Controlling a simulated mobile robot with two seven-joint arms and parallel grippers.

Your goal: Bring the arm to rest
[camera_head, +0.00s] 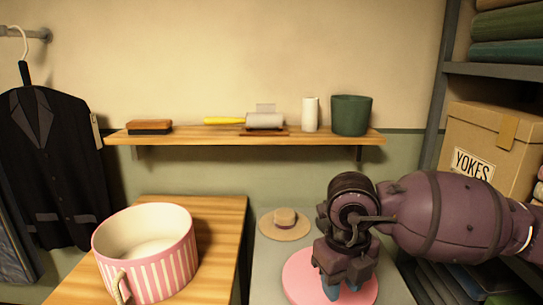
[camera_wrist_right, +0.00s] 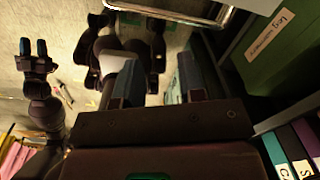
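My right arm reaches in from the right in the head view. Its gripper (camera_head: 343,287) points down in front of the pink round disc on the grey top, hiding part of it. In the right wrist view the two fingers of this gripper (camera_wrist_right: 157,78) stand apart with nothing between them. My left gripper (camera_wrist_right: 34,50) shows small at the upper left of the right wrist view. Its two fingertips appear apart, with nothing seen between them. The left arm is not in the head view.
The pink disc (camera_head: 303,278) and a tan hat (camera_head: 284,224) lie on the grey top. A pink striped tub (camera_head: 146,254) stands on the wooden table. A wall shelf (camera_head: 220,139) holds several items. A rack with a YOKES box (camera_head: 488,150) stands at right.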

